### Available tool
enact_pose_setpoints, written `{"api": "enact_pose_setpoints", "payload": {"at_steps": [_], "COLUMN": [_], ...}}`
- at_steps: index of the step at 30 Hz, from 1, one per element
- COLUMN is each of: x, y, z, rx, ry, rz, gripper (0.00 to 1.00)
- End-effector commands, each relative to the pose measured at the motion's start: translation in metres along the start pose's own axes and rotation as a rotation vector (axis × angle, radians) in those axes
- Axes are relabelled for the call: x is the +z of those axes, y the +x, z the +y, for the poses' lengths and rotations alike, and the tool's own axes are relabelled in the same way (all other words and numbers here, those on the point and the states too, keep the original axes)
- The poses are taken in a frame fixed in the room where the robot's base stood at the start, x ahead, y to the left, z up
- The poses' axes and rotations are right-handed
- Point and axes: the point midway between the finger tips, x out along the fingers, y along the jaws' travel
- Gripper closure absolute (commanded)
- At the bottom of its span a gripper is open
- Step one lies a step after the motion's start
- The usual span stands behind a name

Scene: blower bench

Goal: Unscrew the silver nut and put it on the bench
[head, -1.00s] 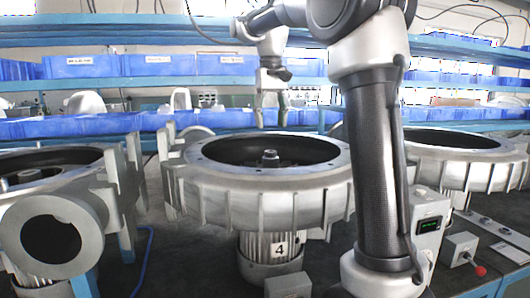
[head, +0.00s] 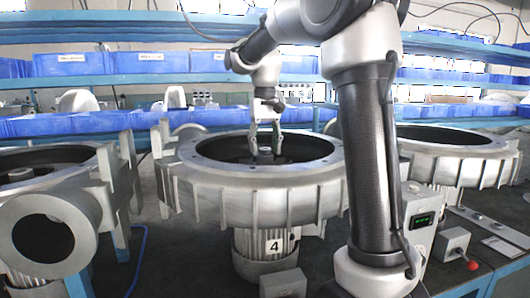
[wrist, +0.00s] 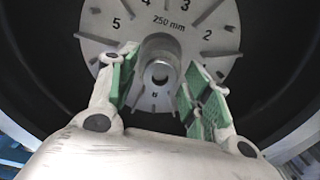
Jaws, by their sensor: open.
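The silver nut (wrist: 158,72) shows in the wrist view as a round metal piece with a hole, on the centre of a grey numbered disc (wrist: 210,35) marked "250 mm". In the head view the nut (head: 264,151) is small and partly hidden by the fingers, inside the blower housing (head: 262,180) with the number 4 plate. My gripper (head: 265,148) is open and points down into the housing. In the wrist view its green-padded fingers (wrist: 158,85) stand on either side of the nut, with gaps to both. I cannot tell how far above it the tips are.
The housing's raised rim (head: 210,168) surrounds my gripper. Other blower housings stand at left (head: 60,195) and right (head: 450,150). Blue bins (head: 150,65) line the shelves behind. The dark bench (head: 190,275) has bare room in front, left of a small grey box (head: 283,284).

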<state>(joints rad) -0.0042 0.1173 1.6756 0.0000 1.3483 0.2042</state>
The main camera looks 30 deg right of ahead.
Motion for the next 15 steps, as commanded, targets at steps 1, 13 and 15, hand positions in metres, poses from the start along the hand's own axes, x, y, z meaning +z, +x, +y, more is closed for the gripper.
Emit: {"api": "enact_pose_setpoints", "payload": {"at_steps": [1,13,15], "x": [0.0,0.0001,0.0001], "y": [-0.0001,-0.0004,-0.0004], "z": [0.0,0.0,0.0], "rx": [0.0,0.0,0.0], "ry": [0.0,-0.006,-0.051], "rz": [0.0,0.0,0.0], "gripper": [0.51,0.94,0.95]}}
